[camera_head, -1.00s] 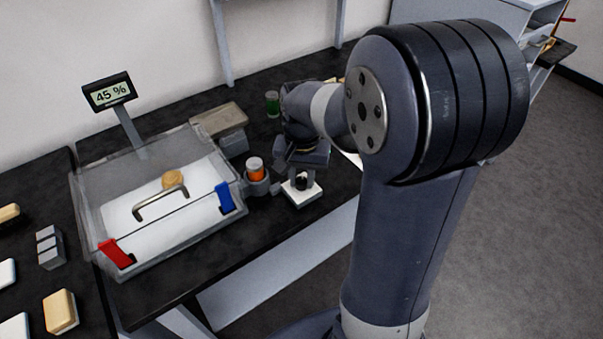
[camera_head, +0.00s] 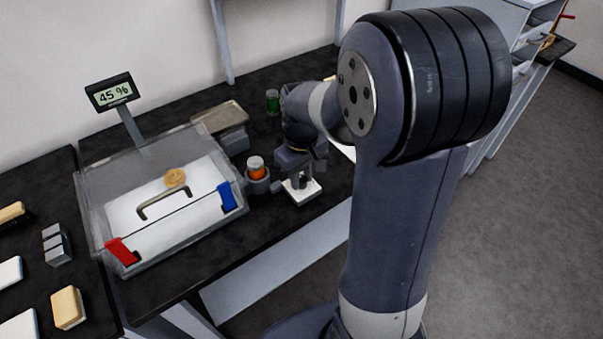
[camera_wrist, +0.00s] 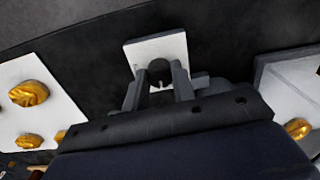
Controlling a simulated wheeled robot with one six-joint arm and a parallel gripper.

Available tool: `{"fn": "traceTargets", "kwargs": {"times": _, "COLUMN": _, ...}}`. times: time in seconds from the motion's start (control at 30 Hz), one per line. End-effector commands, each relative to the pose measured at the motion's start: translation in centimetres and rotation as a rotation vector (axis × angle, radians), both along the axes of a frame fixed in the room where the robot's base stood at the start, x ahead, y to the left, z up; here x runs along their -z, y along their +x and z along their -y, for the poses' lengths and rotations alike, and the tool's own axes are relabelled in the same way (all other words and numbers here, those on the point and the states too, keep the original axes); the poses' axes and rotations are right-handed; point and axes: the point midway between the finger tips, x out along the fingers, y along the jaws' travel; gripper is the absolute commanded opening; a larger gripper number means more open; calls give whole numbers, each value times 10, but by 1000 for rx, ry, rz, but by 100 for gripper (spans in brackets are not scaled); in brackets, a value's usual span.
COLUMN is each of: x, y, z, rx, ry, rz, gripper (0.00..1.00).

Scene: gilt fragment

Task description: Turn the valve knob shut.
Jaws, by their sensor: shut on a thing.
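The valve knob is a small dark round knob (camera_wrist: 160,71) on a square white plate (camera_head: 305,196), near the front edge of the dark bench. My gripper (camera_head: 299,182) points down over the plate. In the wrist view its two grey fingers (camera_wrist: 157,79) stand on either side of the knob and are shut on it. The knob is partly hidden by the fingers in the head view. Any mark showing how far the knob is turned cannot be made out.
A clear-lidded case (camera_head: 100,228) with red and blue latches stands left of the plate. An orange jar (camera_head: 256,171) in a grey holder is close left of my gripper. A green jar (camera_head: 272,100) stands behind.

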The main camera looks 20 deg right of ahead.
Motion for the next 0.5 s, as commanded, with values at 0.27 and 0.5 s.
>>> {"fn": "traceTargets", "kwargs": {"times": 0.27, "x": -1, "y": 1, "z": 0, "rx": -87, "ry": 0, "rz": 3, "gripper": 2}}
{"fn": "traceTargets", "kwargs": {"times": 0.5, "x": -1, "y": 1, "z": 0, "rx": -104, "ry": 0, "rz": 3, "gripper": 2}}
